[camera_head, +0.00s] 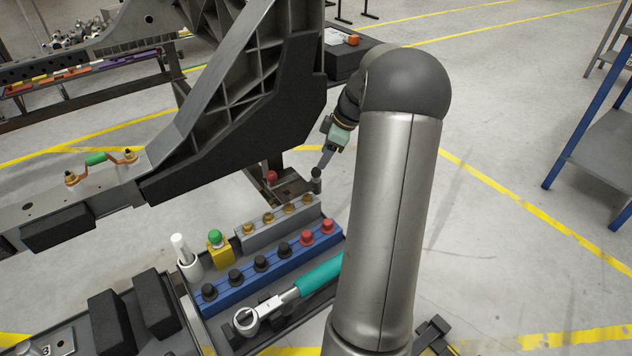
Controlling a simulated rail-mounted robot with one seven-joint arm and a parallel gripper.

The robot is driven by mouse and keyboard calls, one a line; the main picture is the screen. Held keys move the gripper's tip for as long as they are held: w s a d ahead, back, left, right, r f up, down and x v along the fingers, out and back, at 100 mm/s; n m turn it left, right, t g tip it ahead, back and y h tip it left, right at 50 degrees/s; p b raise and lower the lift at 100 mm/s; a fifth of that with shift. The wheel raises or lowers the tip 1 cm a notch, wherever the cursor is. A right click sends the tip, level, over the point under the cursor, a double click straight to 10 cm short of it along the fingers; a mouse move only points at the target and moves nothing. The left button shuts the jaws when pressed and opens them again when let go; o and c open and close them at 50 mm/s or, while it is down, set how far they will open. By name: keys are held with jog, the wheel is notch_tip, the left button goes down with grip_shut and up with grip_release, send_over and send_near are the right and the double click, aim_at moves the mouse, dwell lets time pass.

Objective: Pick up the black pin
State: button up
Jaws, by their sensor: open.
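A black pin (316,181) with a rounded dark top stands upright near the chassis foot, just behind the tray. My gripper (322,164) is open and reaches down from the upper right, its fingertips right at the top of this pin. I cannot tell whether they touch it or straddle it. More black-topped pieces, such as this black knob (260,264), stand in a row in the blue rack (222,301). My arm hides the right end of the tray.
Red knobs (327,226) share the blue rack. A grey rack (250,245) holds brass pieces. A red knob (271,176) stands left of the pin. A teal-handled wrench (318,278) lies in front. The large dark chassis beam (262,125) rises close on the left.

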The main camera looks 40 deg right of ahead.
aim_at(317, 169)
jog(key=b+x, duration=0.2)
jog(key=x, duration=0.5)
jog(key=shift+f, duration=0.2)
grip_shut()
